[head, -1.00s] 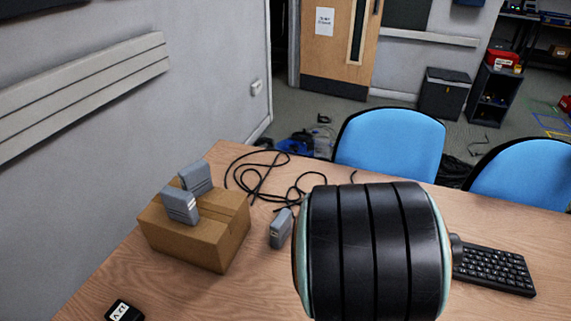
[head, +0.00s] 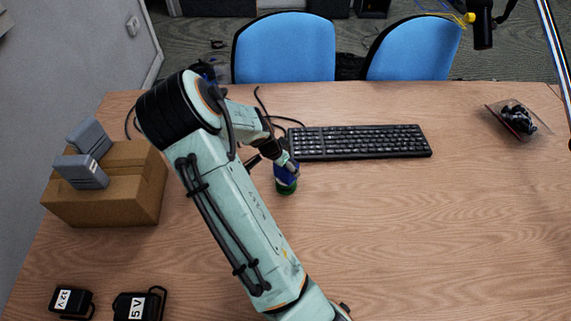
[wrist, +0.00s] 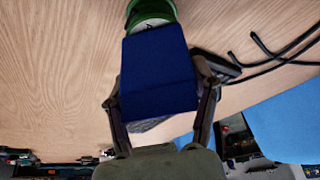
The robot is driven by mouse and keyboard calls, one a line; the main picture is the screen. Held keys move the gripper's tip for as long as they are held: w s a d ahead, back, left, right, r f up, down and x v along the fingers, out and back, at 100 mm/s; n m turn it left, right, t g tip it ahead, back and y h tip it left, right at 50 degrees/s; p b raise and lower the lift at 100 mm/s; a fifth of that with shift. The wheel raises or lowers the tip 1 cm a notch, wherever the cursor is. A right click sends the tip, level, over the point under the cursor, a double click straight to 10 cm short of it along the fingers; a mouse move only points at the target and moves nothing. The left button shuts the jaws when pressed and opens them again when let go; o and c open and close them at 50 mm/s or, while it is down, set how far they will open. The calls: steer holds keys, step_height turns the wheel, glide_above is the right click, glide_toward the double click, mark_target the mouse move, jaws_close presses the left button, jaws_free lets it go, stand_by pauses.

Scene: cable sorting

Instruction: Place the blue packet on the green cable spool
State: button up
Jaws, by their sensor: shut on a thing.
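The blue packet (wrist: 157,70) is between the two fingers of my gripper (wrist: 160,88) in the wrist view, and the gripper is shut on it. In the head view the packet (head: 287,172) shows just below my gripper (head: 284,160), partly hidden by it. The green cable spool (head: 286,188) stands on the table directly under the packet. In the wrist view the spool (wrist: 150,13) shows past the packet's far edge, with part of its green rim and pale top visible. I cannot tell whether packet and spool touch.
A black keyboard (head: 360,141) lies just behind and right of the spool. A cardboard box (head: 110,190) with grey adapters stands at the left. Black power adapters (head: 138,305) lie front left. The right front table is clear.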

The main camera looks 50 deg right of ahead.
steer(key=shift+f, duration=0.15)
steer(key=o, duration=0.8)
steer(key=v, duration=1.2)
steer(key=s+a+r+n+y, duration=0.2)
steer(key=a+n, duration=0.2)
steer(key=a, duration=0.3)
steer(key=s+a+r+n+y, duration=0.2)
steer(key=s+a+n+y, duration=0.15)
steer(key=a, duration=0.35)
steer(key=s+a+r+n, duration=0.1)
steer(key=s+a+n, duration=0.2)
steer(key=n, duration=0.1)
steer(key=s+a+r+n, duration=0.1)
steer(key=s+a+n, duration=0.2)
steer(key=s, duration=0.1)
steer(key=s+a+r+n, duration=0.1)
steer(key=s+a+n, duration=0.2)
steer(key=s+n, duration=0.1)
steer(key=shift+s+a+n, duration=0.1)
steer(key=shift+a+n, duration=0.25)
steer(key=shift+a, duration=0.05)
